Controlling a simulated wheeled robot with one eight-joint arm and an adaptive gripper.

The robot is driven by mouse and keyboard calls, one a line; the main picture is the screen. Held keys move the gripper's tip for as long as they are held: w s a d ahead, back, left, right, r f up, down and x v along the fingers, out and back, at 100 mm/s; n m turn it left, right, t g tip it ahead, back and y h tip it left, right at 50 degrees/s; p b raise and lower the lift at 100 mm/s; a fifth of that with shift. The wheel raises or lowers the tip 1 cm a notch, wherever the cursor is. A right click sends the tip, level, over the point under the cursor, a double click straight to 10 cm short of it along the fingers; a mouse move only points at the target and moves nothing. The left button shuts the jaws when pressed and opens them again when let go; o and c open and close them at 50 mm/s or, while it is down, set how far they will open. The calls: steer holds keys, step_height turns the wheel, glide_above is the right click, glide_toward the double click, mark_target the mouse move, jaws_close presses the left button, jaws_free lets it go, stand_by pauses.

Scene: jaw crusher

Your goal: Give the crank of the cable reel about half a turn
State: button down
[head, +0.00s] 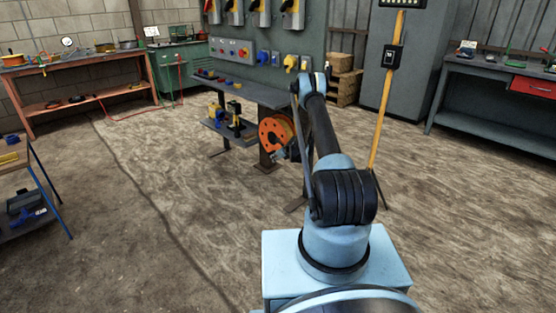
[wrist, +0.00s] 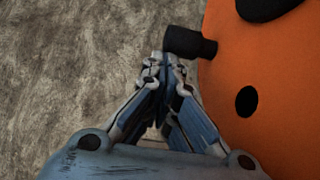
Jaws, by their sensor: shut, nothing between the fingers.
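The orange cable reel (head: 270,132) hangs at the end of the dark bench in the head view, partly behind my arm. In the wrist view its orange disc (wrist: 270,110) fills the right side, with dark round holes. A short black crank handle (wrist: 188,42) sticks out from the disc to the left. My gripper (wrist: 164,68) is shut and empty, with its fingertips just below the handle's free end. I cannot tell whether they touch it. In the head view my gripper is small and partly hidden by my arm beside the reel.
The dark bench (head: 245,91) stands before a green panel (head: 334,48) with switches. A yellow post (head: 381,105) stands right of my arm. An orange workbench (head: 80,65) is at the back left and a grey bench (head: 490,75) at the right. The floor between is open.

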steer(key=shift+x, duration=1.3)
steer(key=shift+w+a+r, duration=0.1)
steer(key=shift+a+r, duration=0.05)
steer(key=shift+a, duration=0.1)
